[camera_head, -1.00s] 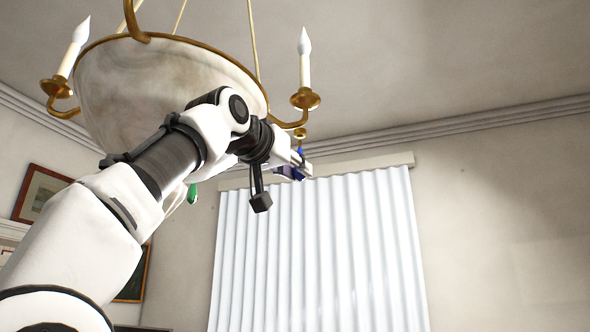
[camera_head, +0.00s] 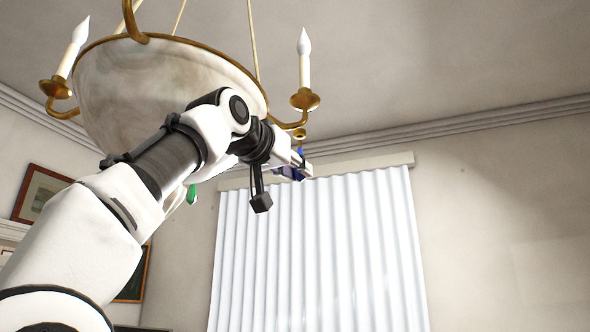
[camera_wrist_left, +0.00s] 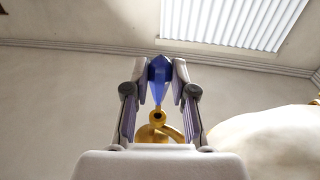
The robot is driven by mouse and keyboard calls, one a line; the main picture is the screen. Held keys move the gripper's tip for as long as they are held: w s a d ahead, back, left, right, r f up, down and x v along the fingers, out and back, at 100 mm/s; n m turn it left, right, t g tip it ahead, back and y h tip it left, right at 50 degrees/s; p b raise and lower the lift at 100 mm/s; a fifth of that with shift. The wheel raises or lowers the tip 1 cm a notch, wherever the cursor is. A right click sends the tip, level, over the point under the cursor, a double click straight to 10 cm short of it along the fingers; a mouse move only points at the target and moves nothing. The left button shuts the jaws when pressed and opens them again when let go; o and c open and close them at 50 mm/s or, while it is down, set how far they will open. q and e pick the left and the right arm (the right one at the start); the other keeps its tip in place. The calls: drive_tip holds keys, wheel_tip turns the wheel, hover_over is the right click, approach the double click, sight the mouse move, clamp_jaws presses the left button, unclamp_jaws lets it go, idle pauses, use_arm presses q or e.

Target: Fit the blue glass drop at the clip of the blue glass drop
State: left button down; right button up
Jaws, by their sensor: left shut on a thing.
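My left gripper (camera_head: 302,172) is raised beside the chandelier's bowl, under its right-hand candle arm. The blue glass drop (camera_wrist_left: 159,78) is between its fingertips in the left wrist view, and the gripper is shut on it. In the head view only a small bit of blue (camera_head: 300,152) shows at the fingertips. A brass ring-shaped clip (camera_wrist_left: 157,118) shows close to the drop's narrow end in the left wrist view. I cannot tell whether the two touch. The right gripper is in neither view.
The chandelier's marbled bowl (camera_head: 150,85) hangs close behind my left arm. Brass arms carry candles, one at the right (camera_head: 304,65). A green drop (camera_head: 192,194) hangs below the bowl. A window with white blinds (camera_head: 320,250) is behind; the space at right is clear.

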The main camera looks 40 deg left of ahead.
use_arm(q)
drive_tip(key=shift+r+p, duration=1.05)
drive_tip(key=shift+r, duration=0.1)
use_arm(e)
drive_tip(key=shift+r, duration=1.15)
use_arm(q)
drive_tip(key=c, duration=0.9)
unclamp_jaws()
drive_tip(key=shift+f, duration=0.1)
drive_tip(key=shift+f, duration=0.1)
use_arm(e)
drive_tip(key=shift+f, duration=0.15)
